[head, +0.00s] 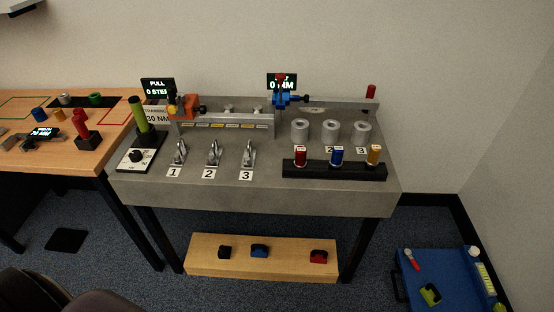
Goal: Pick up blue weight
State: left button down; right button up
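A small blue block with a dark top (260,251), possibly the blue weight, sits on the low wooden platform (215,267) under the grey bench. A similar black block (224,253) stands to its left and a red one (318,257) to its right. A blue spool-like cylinder (336,157) also stands in the black rack (300,172) on the bench, between a red and a yellow one. Neither of my grippers is in view.
The grey bench (240,200) overhangs the platform, with dark legs on both sides. It carries three numbered metal cleats and three grey rings. A wooden table (90,160) stands left, a blue cart (455,270) right. Carpet in front is partly clear.

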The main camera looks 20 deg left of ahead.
aim_at(257, 250)
jog(key=u, duration=0.9)
